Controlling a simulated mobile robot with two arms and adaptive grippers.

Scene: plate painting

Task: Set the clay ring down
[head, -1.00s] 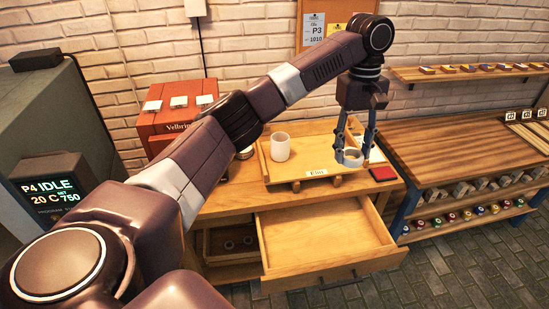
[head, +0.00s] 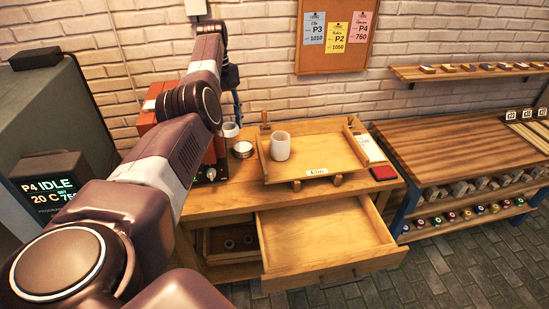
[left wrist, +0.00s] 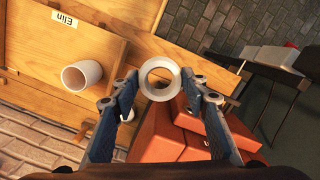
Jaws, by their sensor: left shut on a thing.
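The clay ring (head: 230,130) is a short pale grey band. My left gripper (head: 233,122) is shut on it, left of the wooden tray, near the red box and the small metal tin. In the left wrist view the ring (left wrist: 146,86) sits between the fingertips of the left gripper (left wrist: 160,80), its round opening facing the camera. Whether the ring touches the surface below is unclear. My own arm hides part of the gripper in the head view. My right gripper is not in view.
The tray (head: 345,172) labelled Elin holds a white cup (head: 280,146). The metal tin (head: 242,150) stands between ring and tray. The red box (head: 147,122) is partly behind my arm. An open, empty drawer (head: 325,235) juts out in front. The bench front-left of the tray is clear.

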